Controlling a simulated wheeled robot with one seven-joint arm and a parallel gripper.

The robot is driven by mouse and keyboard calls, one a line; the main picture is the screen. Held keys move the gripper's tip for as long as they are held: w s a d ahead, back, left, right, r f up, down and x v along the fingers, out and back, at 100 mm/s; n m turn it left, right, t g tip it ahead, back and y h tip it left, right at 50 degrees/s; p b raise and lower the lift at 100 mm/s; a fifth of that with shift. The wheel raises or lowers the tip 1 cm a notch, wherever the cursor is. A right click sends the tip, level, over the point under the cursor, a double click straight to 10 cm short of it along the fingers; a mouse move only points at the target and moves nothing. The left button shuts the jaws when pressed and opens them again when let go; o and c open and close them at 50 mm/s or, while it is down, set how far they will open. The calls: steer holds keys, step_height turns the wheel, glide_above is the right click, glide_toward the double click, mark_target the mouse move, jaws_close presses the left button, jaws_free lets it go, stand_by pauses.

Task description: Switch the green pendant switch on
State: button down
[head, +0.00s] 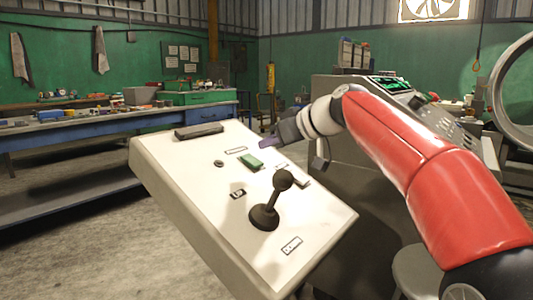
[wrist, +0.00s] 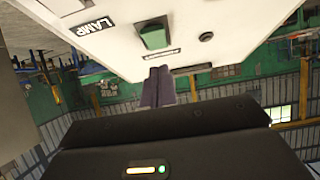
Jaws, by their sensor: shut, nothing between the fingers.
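The green pendant switch (head: 250,161) is a green rocker on the white tilted face of a control box (head: 310,215). In the wrist view the green switch (wrist: 154,36) shows near the top, beside a label that reads LAMP. My gripper (head: 268,143) is near the upper right edge of the box face, just beyond the switch. In the wrist view my gripper's purple fingertips (wrist: 158,82) are together, empty, and point toward the panel just short of the switch. I cannot tell whether they touch the panel.
A black ball-topped joystick (head: 270,205) stands up from the panel. A dark bar (head: 199,131) lies at its far edge. A grey machine console (head: 350,120) stands behind my arm. A blue workbench (head: 120,130) with tools is at the left. A stool (head: 415,270) is at the lower right.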

mark_target(258, 163)
steer(key=shift+w+a+f+b, duration=0.1)
steer(key=shift+a+f, duration=0.05)
steer(key=shift+f, duration=0.5)
steer(key=shift+w+a+f+b, duration=0.1)
steer(key=shift+w+f, duration=0.05)
steer(key=shift+f, duration=0.45)
steer(key=shift+w+a+f+b, duration=0.1)
steer(key=shift+a+f, duration=0.05)
steer(key=shift+f, duration=0.5)
steer(key=shift+f, duration=0.1)
steer(key=f+b, duration=0.1)
steer(key=b, duration=0.2)
steer(key=shift+b, duration=0.45)
steer(key=shift+r+p, duration=0.3)
steer(key=shift+p, duration=0.15)
steer(key=shift+r, duration=0.15)
steer(key=shift+r+p, duration=0.5)
steer(key=shift+r, duration=0.15)
